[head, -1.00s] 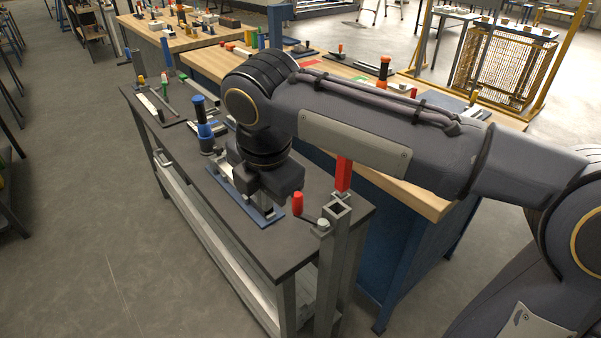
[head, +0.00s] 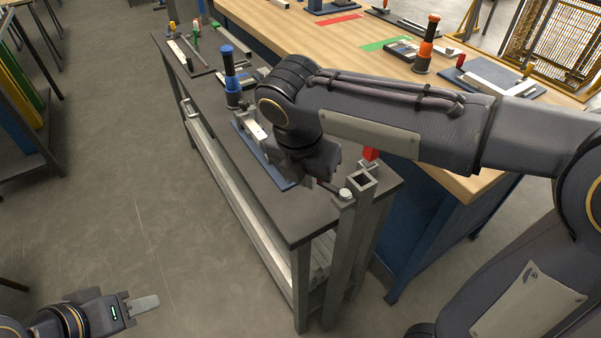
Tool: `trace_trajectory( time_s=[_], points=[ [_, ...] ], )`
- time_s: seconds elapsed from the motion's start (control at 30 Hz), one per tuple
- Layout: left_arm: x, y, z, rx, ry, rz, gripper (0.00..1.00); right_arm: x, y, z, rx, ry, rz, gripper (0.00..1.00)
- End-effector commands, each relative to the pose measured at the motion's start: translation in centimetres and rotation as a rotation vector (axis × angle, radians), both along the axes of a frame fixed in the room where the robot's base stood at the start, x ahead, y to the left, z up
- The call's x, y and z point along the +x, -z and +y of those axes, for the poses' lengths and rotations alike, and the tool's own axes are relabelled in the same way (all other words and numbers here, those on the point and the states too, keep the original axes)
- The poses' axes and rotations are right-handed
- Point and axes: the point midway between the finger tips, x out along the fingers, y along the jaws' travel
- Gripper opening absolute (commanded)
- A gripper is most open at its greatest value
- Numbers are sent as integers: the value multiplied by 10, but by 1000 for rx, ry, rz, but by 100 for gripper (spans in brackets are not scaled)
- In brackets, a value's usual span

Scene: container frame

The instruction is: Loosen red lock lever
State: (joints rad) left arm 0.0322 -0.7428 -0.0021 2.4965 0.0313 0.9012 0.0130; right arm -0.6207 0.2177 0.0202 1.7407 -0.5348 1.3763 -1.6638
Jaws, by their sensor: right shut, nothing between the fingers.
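A red block-like part (head: 371,154) shows at the grey square post (head: 360,182) at the bench's near right corner; my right arm partly covers it. A short dark lever arm ends at a round bolt head (head: 346,194) beside the post. The small red handle of that arm is hidden behind my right gripper. My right gripper (head: 314,172) points down over the bench there, shut with nothing held; its fingertips are mostly hidden, and contact with the lever cannot be told. My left gripper (head: 143,304) is low at the left, over the floor, away from the bench; its finger opening is unclear.
On the dark bench (head: 225,150) are a blue rail plate (head: 250,152) under my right gripper and a blue-black upright handle (head: 230,75). A wooden table (head: 300,35) with an orange-black handle (head: 427,42) stands behind.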

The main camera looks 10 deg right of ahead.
Motion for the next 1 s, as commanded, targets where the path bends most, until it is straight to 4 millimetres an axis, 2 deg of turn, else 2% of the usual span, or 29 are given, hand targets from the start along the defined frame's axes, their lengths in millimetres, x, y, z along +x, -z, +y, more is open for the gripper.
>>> trace_trajectory(
  time_s=[0.2, 0.57, 0.83, 1.0],
  points=[
    [0, -3, 0, 0, 0, 0, 36, 13, -1, -11, 0, -1, 2, 0],
    [0, -4, 0, 0, 0, 0, 36, 14, -1, -12, 0, 0, 1, 0],
    [0, -31, 0, 0, 0, 0, 36, 29, -6, -24, -1, 109, 4, 0],
    [0, -30, 0, 0, 0, 0, 36, 32, -1, -25, -1, 106, -3, 0]
  ],
)
